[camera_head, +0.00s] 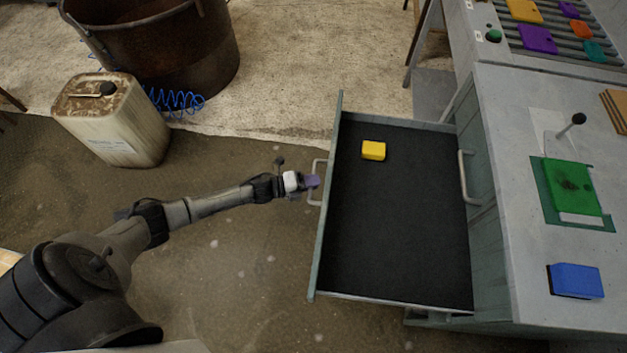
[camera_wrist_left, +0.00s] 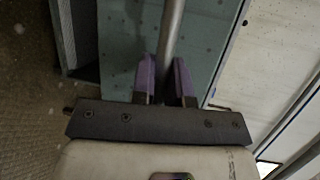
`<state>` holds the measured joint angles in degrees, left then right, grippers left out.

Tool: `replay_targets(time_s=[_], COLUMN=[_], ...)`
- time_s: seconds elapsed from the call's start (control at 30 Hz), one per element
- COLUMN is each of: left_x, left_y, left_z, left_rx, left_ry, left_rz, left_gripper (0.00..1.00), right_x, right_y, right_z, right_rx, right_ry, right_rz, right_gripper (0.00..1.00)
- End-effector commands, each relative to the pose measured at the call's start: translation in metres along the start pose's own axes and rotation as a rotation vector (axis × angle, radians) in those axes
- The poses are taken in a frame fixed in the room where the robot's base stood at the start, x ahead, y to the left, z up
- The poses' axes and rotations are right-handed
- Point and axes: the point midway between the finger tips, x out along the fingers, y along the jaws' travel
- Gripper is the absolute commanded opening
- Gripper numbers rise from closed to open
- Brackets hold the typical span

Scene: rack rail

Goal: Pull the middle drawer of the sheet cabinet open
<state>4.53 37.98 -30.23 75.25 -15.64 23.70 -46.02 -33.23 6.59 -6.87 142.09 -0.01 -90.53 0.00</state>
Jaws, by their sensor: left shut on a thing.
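The sheet cabinet (camera_head: 490,250) stands at the right in the head view, with a drawer (camera_head: 400,230) pulled far out to the left. The drawer has a dark floor and a yellow block (camera_head: 373,150) lies inside it near the far end. My left gripper (camera_head: 314,182) is at the bar handle (camera_head: 318,168) on the drawer's front. In the left wrist view the handle bar (camera_wrist_left: 172,35) runs between the two purple fingers (camera_wrist_left: 166,80), and the gripper is shut on it. My right gripper is not in view.
Another handle (camera_head: 466,178) shows on the cabinet face above the open drawer. The cabinet top holds a green pad (camera_head: 572,187) and a blue block (camera_head: 577,281). A stained canister (camera_head: 110,125) and a rusty tub (camera_head: 165,45) stand at the upper left. The floor left of the drawer is mostly clear.

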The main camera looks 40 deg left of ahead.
Motion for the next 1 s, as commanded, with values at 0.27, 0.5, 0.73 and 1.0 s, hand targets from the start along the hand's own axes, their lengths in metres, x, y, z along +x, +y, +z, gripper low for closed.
replay_targets(time_s=[0.27,0.5,0.73,1.0], left_x=[-0.0001,-0.0001,-0.0001,-0.0004], left_y=[-0.0007,-0.0004,-0.0002,0.0001], left_z=[0.0005,0.0004,0.0003,0.0002], left_rx=[0.004,0.003,0.003,0.003], left_ry=[0.013,0.013,0.013,0.013], left_rz=[-0.003,-0.002,-0.002,-0.001], left_gripper=[0.00,0.00,0.33,0.39], right_x=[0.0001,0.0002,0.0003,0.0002], right_y=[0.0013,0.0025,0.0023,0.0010], right_z=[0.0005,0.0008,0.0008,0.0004], right_rx=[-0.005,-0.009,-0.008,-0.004], right_ry=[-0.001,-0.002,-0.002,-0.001], right_rz=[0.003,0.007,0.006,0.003], right_gripper=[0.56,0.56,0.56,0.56])
